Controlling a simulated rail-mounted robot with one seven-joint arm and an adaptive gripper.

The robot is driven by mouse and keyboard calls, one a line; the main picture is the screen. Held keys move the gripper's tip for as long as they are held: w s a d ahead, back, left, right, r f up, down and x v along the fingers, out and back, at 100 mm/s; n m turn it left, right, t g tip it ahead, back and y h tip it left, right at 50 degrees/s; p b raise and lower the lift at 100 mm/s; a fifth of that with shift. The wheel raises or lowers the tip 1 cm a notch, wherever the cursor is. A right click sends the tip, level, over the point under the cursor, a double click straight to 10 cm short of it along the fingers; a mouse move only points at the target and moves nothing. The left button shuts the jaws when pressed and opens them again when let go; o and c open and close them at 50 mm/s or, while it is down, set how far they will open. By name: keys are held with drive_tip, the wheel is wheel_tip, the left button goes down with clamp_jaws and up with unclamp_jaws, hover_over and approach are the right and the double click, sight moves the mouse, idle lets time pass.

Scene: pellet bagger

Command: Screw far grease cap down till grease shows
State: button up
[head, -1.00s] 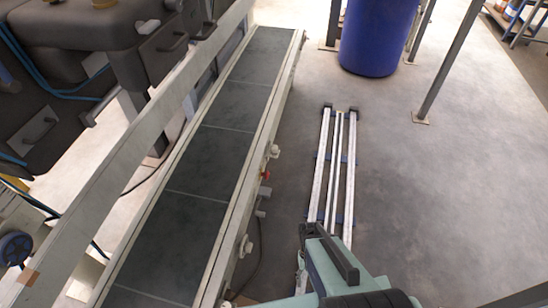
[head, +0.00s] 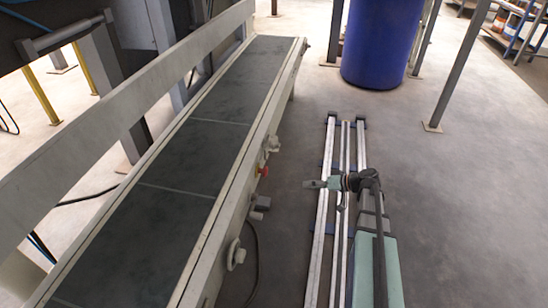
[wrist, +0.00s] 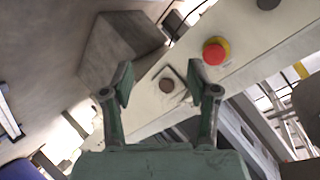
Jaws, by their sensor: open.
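The conveyor's near side rail carries two pale round fittings, a far one (head: 272,142) and a near one (head: 236,254). They look like bearing housings; no grease cap or grease can be told on them at this size. My gripper (head: 306,184) is right of the rail, pointing left at it, apart from it in the head view. In the wrist view my gripper (wrist: 159,82) is open and empty.
A red stop button (head: 263,171) sits on the rail between the fittings; it also shows in the wrist view (wrist: 214,51). A grey box (head: 261,203) juts below it. A blue barrel (head: 382,45) and a grey post (head: 458,70) stand behind. Floor right of the rails is clear.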

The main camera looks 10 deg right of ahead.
drive_tip(key=w+d+r+n+t+y, duration=0.1)
drive_tip(key=w+d+r+n+t, duration=0.1)
drive_tip(key=w+r, duration=0.2)
drive_tip(key=n+t+y, duration=0.2)
drive_tip(key=n+y, duration=0.1)
drive_tip(key=n, duration=0.4)
approach(274, 141)
drive_tip(key=b+x, duration=0.1)
drive_tip(key=x, duration=0.2)
drive_tip(key=w+f+b+x, duration=0.1)
drive_tip(key=b+x, duration=0.1)
drive_tip(key=x, duration=0.1)
drive_tip(key=d+b+x, duration=0.1)
drive_tip(key=x, duration=0.2)
drive_tip(key=shift+w+a+f+b, duration=0.1)
drive_tip(key=shift+w+f+b, duration=0.1)
drive_tip(key=shift+b, duration=0.15)
drive_tip(key=shift+x, duration=0.9)
drive_tip(key=shift+r, duration=0.2)
drive_tip(key=shift+s, duration=0.1)
clamp_jaws()
